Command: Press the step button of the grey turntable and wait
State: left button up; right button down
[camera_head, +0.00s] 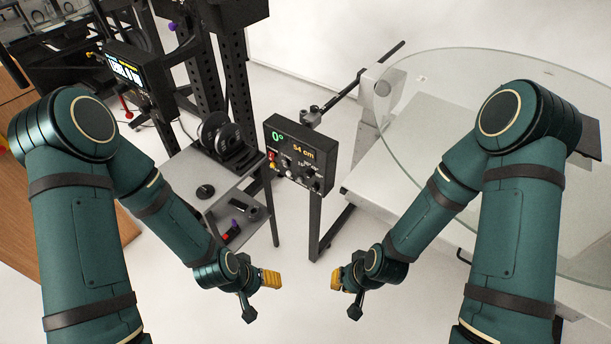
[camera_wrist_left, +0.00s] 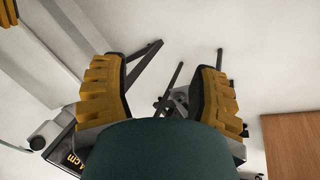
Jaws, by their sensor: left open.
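The turntable has a large round glass plate (camera_head: 470,75) over a pale grey base at the right of the head view. A corner of the box (camera_wrist_left: 72,158) shows at the lower left of the left wrist view. My left gripper (camera_head: 270,279) is open and empty, below and left of the box; its yellow fingers stand apart in the left wrist view (camera_wrist_left: 160,88). My right gripper (camera_head: 338,279) is below and right of the box; its opening is unclear.
A small grey shelf cart (camera_head: 185,175) with black parts stands left of the control box. Dark perforated uprights (camera_head: 235,75) and another display box (camera_head: 137,75) are behind it. A wooden surface (camera_head: 20,215) is at the far left. The floor between my grippers is clear.

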pick_arm(q)
jog(key=shift+o, duration=0.2)
grip_shut()
dwell(1.1)
